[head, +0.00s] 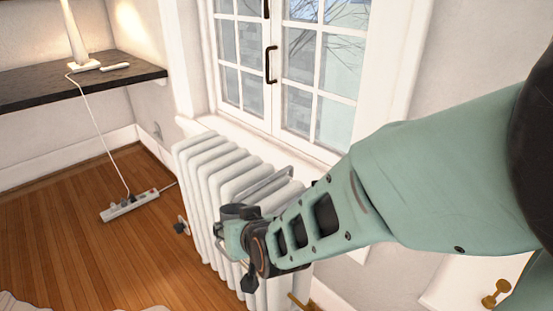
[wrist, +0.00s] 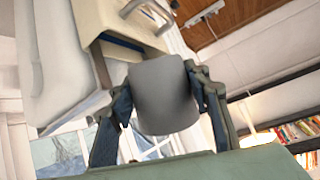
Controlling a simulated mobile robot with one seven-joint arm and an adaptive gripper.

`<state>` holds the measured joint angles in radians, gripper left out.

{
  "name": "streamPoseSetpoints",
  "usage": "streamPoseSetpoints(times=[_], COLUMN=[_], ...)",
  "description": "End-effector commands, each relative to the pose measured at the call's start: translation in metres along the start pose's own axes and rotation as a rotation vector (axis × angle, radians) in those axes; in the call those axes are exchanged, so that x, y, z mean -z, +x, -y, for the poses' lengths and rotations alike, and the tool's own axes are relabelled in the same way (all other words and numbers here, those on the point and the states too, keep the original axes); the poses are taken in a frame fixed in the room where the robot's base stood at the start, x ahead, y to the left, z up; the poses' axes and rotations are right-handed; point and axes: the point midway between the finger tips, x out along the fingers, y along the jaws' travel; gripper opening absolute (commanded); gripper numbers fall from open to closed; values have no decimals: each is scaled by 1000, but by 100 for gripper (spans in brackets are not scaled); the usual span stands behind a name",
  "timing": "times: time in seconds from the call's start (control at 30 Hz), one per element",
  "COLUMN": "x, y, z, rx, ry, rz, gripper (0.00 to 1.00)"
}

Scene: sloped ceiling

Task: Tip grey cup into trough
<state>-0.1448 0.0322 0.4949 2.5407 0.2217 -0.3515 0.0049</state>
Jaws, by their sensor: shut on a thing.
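The grey cup (wrist: 165,95) is in the wrist view, held between the two fingers of my gripper (wrist: 163,100). My gripper is shut on its sides. The cup's mouth and inside are not clear. A cream, box-like thing that looks like the trough (wrist: 98,17) is just beyond the cup in the wrist view, close to the white radiator. I cannot tell whether the cup touches it. In the head view my gripper (head: 238,237) is in front of the radiator, and my arm and wrist hide much of the cup and trough.
The white radiator (head: 203,165) stands under the window (head: 290,65). A metal rail (head: 270,183) shows along its top. A power strip (head: 130,204) with a cord lies on the wooden floor at left. A dark shelf (head: 80,84) holds a lamp. The floor at left is mostly clear.

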Motion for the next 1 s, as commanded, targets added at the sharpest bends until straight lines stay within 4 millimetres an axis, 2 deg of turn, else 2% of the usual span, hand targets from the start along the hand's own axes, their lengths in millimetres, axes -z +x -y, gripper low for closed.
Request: streamPoseSetpoints(times=[0.17, 1.0], x=[-9, -11], y=[1, 0], z=[8, 9], rx=[13, 22], ry=[-7, 20], rz=[13, 79], gripper=[19, 18])
